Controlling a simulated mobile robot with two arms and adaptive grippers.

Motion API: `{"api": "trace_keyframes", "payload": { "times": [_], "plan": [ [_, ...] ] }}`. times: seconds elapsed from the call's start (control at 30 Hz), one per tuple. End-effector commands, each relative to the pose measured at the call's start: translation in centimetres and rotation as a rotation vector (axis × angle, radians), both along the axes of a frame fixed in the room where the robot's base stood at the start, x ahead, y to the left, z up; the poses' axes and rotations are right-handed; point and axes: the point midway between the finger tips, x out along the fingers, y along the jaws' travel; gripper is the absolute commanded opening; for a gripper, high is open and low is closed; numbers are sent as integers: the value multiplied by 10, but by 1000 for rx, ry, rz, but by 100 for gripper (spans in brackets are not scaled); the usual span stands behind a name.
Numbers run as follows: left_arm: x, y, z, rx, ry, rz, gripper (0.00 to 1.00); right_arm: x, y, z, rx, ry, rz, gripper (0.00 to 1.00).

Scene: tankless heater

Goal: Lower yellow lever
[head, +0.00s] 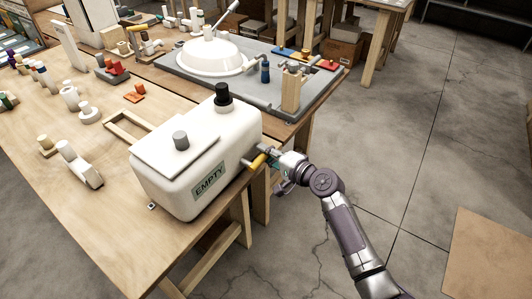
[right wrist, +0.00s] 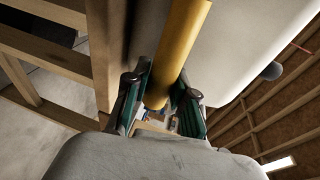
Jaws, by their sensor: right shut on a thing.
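The white tankless heater box (head: 202,150), labelled EMPTY, stands on the wooden table with a grey knob and a black knob on top. The yellow lever (head: 257,161) sticks out from its right side. My right gripper (head: 269,158) is at the lever. In the right wrist view the yellow lever (right wrist: 179,50) runs down between the two dark green fingers (right wrist: 163,100), which are shut on it near its end. My left gripper is not in view.
The wooden table (head: 105,210) holds several small fittings at the left. A grey tray (head: 190,85) with a white dome lies behind the heater. A table leg (head: 243,218) is below my right gripper.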

Motion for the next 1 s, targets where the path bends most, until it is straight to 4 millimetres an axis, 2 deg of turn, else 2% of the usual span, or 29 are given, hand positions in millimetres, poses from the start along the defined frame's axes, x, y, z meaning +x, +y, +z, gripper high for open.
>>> {"api": "trace_keyframes", "payload": {
  "times": [0.07,0.1,0.23,0.53,0.67,1.0],
  "plan": [
    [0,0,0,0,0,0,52,-1,0,-2,2,6,1,0],
    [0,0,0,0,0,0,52,-1,0,-2,2,6,1,28],
    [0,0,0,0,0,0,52,-1,0,-2,0,4,1,50],
    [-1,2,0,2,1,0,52,-1,0,-1,0,1,0,52],
    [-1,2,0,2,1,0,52,-7,-7,0,-2,1,-1,52],
    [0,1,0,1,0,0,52,-55,-53,13,-3,3,-1,52]
  ]
}}
